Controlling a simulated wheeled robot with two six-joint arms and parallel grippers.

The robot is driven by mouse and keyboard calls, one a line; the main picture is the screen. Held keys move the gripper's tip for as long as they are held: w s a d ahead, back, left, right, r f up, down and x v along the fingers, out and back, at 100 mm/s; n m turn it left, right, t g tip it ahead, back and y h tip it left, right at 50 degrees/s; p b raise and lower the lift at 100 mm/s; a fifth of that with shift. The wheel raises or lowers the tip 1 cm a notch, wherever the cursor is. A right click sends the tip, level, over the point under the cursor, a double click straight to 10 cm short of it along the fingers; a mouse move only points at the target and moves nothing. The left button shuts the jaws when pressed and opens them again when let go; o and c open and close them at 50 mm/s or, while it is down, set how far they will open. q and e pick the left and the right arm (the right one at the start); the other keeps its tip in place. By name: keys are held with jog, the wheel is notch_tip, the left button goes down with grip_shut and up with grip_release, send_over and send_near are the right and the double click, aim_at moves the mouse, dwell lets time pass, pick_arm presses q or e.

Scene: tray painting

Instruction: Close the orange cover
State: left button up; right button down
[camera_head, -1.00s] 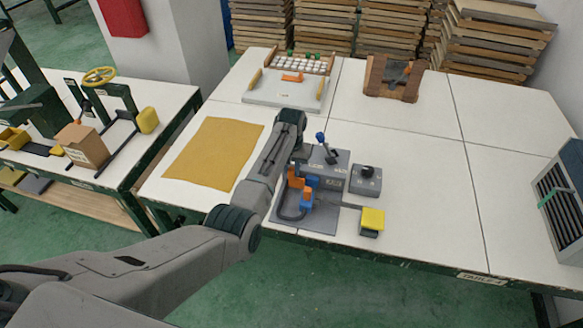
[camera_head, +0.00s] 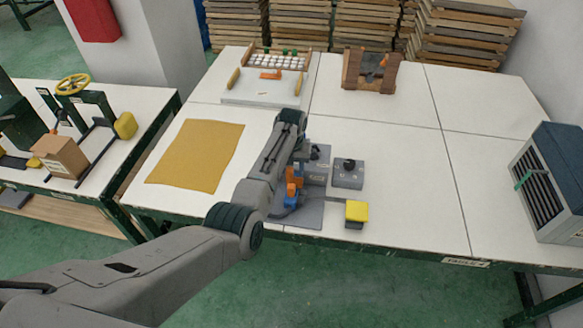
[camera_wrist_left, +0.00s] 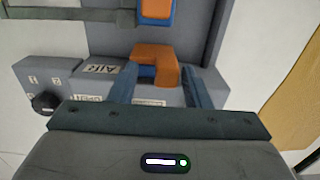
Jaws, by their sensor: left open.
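The orange cover (camera_wrist_left: 160,62) shows in the left wrist view as an angled orange piece on the grey fixture (camera_wrist_left: 222,22). My left gripper (camera_wrist_left: 160,75) is open, with one blue-grey finger on each side of this piece. I cannot tell whether the fingers touch it. In the head view, the orange cover (camera_head: 291,174) is partly hidden by my left arm, which reaches over the fixture (camera_head: 305,216). A second orange block (camera_wrist_left: 157,10) in a blue mount shows at the top of the left wrist view. My right gripper is not in view.
A grey box with a black knob (camera_head: 348,173) and a yellow block (camera_head: 356,212) stand right of the fixture. A yellow sheet (camera_head: 196,155) lies to the left. The table (camera_head: 408,190) is clear farther right, up to a dark slatted box (camera_head: 548,180).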

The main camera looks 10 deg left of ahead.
pick_arm(q)
jog(key=shift+a+r, duration=0.1)
jog(key=shift+r, duration=0.4)
notch_tip(320, 180, up, 10)
jog(key=b, duration=0.2)
jog(key=shift+b, duration=0.3)
jog(key=shift+f, duration=0.1)
